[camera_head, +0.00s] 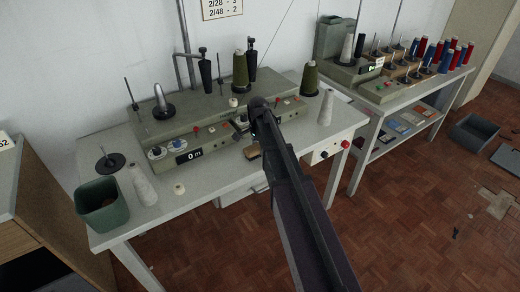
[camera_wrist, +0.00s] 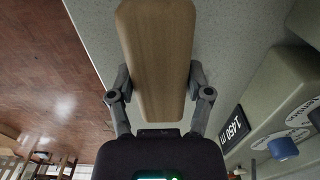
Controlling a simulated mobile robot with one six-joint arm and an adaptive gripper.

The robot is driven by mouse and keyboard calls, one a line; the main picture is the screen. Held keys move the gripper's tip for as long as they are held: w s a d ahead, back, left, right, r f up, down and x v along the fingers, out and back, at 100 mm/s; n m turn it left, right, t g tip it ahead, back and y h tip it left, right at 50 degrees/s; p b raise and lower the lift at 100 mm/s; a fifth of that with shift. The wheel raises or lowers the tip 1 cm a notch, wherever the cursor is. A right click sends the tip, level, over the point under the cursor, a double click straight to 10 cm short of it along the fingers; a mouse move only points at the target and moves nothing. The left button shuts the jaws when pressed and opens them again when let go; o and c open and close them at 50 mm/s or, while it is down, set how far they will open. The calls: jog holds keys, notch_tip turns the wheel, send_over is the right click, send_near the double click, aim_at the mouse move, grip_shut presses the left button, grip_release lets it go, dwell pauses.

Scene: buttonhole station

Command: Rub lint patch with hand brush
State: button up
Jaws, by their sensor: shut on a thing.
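The hand brush (camera_wrist: 155,45) has a plain wooden back and fills the upper middle of the wrist view, above the pale speckled tabletop (camera_wrist: 232,20). My gripper (camera_wrist: 158,85) is shut on it, with one finger on each long side. In the head view a small tan part of the brush (camera_head: 252,153) shows beside my gripper (camera_head: 257,128), at the front of the grey winding machine (camera_head: 215,113). Its bristles are hidden, and I cannot tell whether they touch the table. I cannot make out the lint patch in either view.
The machine's knobs and display stand close behind my gripper. A green bin (camera_head: 103,212), a grey cone (camera_head: 143,186) and a small white spool (camera_head: 179,189) stand left. Another cone (camera_head: 326,108) stands right. A second table (camera_head: 382,115) holds several spools.

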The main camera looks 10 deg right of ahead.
dwell(0.3)
jog(key=shift+w+a+f, duration=0.1)
jog(key=shift+w+a, duration=0.2)
jog(key=shift+w, duration=0.55)
jog(key=shift+w+a, duration=0.3)
jog(key=shift+w, duration=0.5)
jog(key=shift+w+a, duration=0.3)
jog(key=shift+w, duration=0.6)
jog(key=shift+w+a, duration=0.25)
jog(key=shift+w, duration=0.6)
jog(key=shift+d, duration=0.15)
jog(key=shift+w+d, duration=0.15)
jog(key=shift+d, duration=0.55)
jog(key=shift+s+d, duration=0.25)
jog(key=shift+s, duration=0.6)
jog(key=shift+s+d, duration=0.25)
jog(key=shift+s, duration=0.55)
jog(key=shift+s, duration=0.1)
